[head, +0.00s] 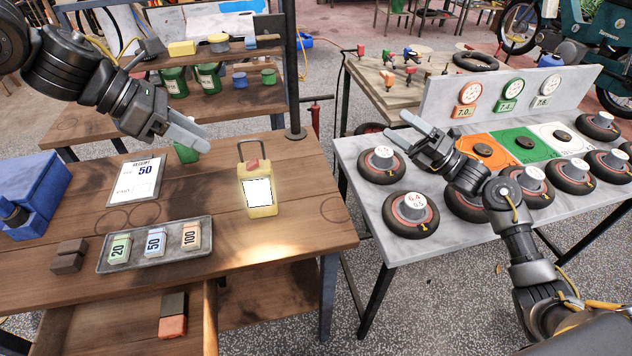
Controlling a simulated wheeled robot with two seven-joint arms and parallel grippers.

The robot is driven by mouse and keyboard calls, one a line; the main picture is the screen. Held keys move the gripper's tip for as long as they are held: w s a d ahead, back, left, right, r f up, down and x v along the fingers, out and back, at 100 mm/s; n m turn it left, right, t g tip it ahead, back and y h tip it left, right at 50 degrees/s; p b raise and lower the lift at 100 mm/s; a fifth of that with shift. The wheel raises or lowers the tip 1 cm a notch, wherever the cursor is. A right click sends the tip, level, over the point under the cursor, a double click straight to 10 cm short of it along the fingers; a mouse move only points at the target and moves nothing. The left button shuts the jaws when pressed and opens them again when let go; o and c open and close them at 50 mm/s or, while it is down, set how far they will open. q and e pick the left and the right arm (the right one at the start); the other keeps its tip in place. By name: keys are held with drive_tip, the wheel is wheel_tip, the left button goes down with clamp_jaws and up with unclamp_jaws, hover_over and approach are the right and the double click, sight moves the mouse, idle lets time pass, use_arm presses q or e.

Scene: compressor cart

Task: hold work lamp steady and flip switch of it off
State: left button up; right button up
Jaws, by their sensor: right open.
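The work lamp (260,196) is yellow with a bright white panel and stands upright on the wooden table. A dark handle rises above it, and a red switch (252,164) sits on its top. The panel is lit and a warm glow falls on the table in front. My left gripper (207,140) is in the air, left of and above the lamp, apart from it; its fingers overlap in this view, so their gap is unclear. My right gripper (396,124) is open and empty over the left edge of the grey table, well right of the lamp.
A grey tray (200,256) with several numbered blocks lies left of the lamp. A receipt sheet (138,182), a blue box (33,192) and a green object (187,153) are further left. A dark post (293,80) stands behind. Several wheels rest on the grey table (345,150).

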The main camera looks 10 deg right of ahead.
sight(262, 190)
drive_tip(key=a+f+n+g+y, duration=0.1)
drive_tip(key=a+n+g+y, duration=0.3)
drive_tip(key=a+n+g, duration=0.9)
drive_tip(key=a+f+n, duration=0.2)
drive_tip(key=a, duration=0.1)
drive_tip(key=s+a+f+n+h, duration=0.1)
drive_tip(key=a+f+n, duration=0.1)
drive_tip(key=a, duration=0.1)
drive_tip(key=s+a+f+n+g, duration=0.1)
drive_tip(key=a+f+n, duration=0.1)
drive_tip(key=a, duration=0.1)
drive_tip(key=shift+a+f+h, duration=0.15)
drive_tip(key=shift+f+h, duration=0.15)
drive_tip(key=shift+h, duration=0.1)
drive_tip(key=shift+s+a+f+n+g+h, duration=0.1)
drive_tip(key=shift+s+f+n+g+h, duration=0.25)
drive_tip(key=shift+f+n, duration=0.4)
drive_tip(key=a, duration=1)
drive_tip(key=shift+w+a, duration=0.15)
drive_tip(key=shift+a, duration=0.25)
